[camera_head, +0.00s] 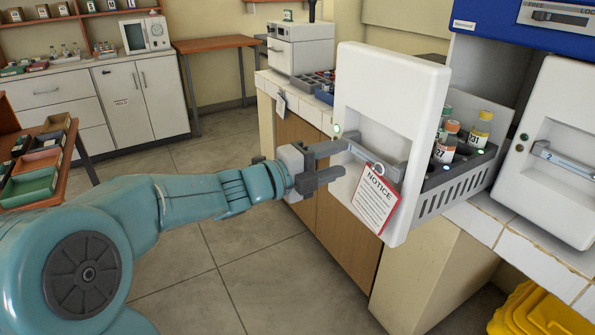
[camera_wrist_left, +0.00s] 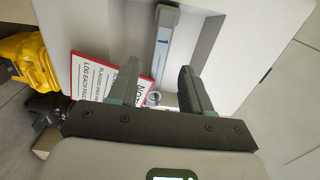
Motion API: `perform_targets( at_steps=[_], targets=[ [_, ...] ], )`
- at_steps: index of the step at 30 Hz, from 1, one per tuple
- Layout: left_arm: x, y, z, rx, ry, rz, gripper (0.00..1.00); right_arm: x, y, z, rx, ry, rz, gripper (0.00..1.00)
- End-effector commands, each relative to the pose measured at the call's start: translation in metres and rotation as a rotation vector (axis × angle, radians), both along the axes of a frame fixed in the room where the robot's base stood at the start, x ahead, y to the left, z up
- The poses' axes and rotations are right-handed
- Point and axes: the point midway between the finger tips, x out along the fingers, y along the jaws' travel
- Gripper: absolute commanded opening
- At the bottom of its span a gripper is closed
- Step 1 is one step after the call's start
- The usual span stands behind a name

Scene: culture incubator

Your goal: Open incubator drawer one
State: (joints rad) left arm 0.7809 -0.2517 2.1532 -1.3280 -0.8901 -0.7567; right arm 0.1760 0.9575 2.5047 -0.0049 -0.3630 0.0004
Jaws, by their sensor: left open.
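Drawer one (camera_head: 385,90) of the incubator (camera_head: 520,25) stands pulled out, its white front well clear of the cabinet. Its grey basket (camera_head: 455,190) shows behind the front and holds several capped bottles (camera_head: 480,128). The grey bar handle (camera_head: 376,158) crosses a recess in the front; in the left wrist view the handle (camera_wrist_left: 163,48) carries a "1". My left gripper (camera_head: 342,161) is open at the left side of the handle. In the left wrist view its fingers (camera_wrist_left: 157,84) are apart, with the handle's end between and beyond them. My right gripper is not in view.
A red-edged notice tag (camera_head: 375,198) hangs from the handle. A second white drawer front (camera_head: 555,150) with its own handle is at the right. A yellow bin (camera_head: 540,312) stands at lower right. The tiled floor (camera_head: 250,265) in front of the counter is clear.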

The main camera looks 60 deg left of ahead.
Motion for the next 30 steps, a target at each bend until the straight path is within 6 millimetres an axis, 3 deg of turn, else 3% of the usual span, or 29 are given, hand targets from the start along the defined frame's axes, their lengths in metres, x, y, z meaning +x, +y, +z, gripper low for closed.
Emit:
perform_targets(
  at_steps=[1, 6, 12, 18, 30],
  targets=[
    [-0.016, 0.003, 0.0, 0.002, 0.002, 0.009, 0.49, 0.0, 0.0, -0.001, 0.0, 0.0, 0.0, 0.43],
    [-0.057, 0.006, -0.002, 0.001, 0.003, 0.009, 0.49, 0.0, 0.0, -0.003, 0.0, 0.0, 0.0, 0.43],
    [-0.086, 0.008, -0.001, 0.0, 0.002, 0.004, 0.49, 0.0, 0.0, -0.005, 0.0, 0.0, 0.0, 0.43],
    [-0.096, 0.007, -0.001, -0.002, 0.002, -0.001, 0.49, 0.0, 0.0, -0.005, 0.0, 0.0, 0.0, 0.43],
    [-0.096, 0.007, -0.001, -0.001, 0.001, -0.001, 0.49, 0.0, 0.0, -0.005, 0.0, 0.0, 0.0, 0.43]
  ],
)
